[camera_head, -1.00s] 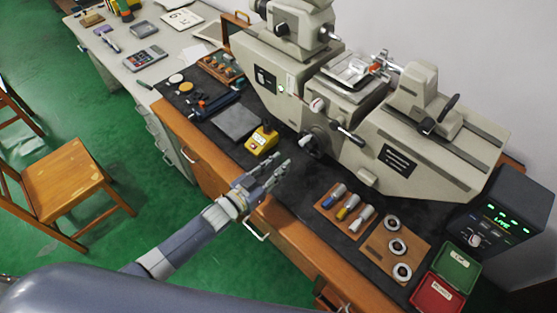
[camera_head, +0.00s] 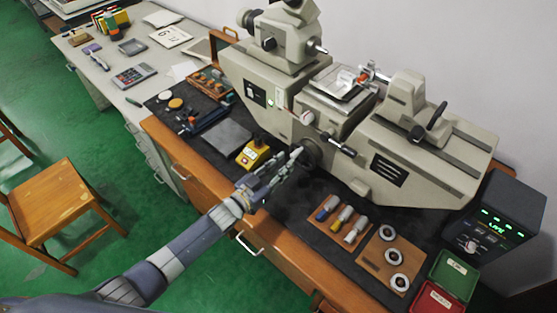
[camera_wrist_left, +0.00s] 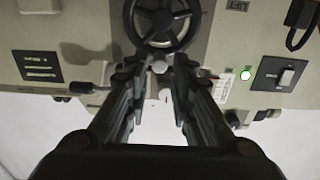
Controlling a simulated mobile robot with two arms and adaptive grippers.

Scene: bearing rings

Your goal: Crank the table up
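The measuring machine (camera_head: 360,130) stands on the bench, with its small table (camera_head: 343,82) in the middle. A dark handwheel (camera_head: 310,153) is on its front, partly hidden by my gripper in the head view. The wheel, with its spokes, shows at the top of the left wrist view (camera_wrist_left: 162,22). My left gripper (camera_head: 292,160) is just in front of the wheel. My right gripper is not in view.
A yellow button box (camera_head: 253,153) stands left of my gripper. Right of it lie a board with several coloured-handled tools (camera_head: 342,218) and a board with bearing rings (camera_head: 382,260). Green (camera_head: 455,272) and red (camera_head: 436,299) bins and a display box (camera_head: 497,225) are at the right.

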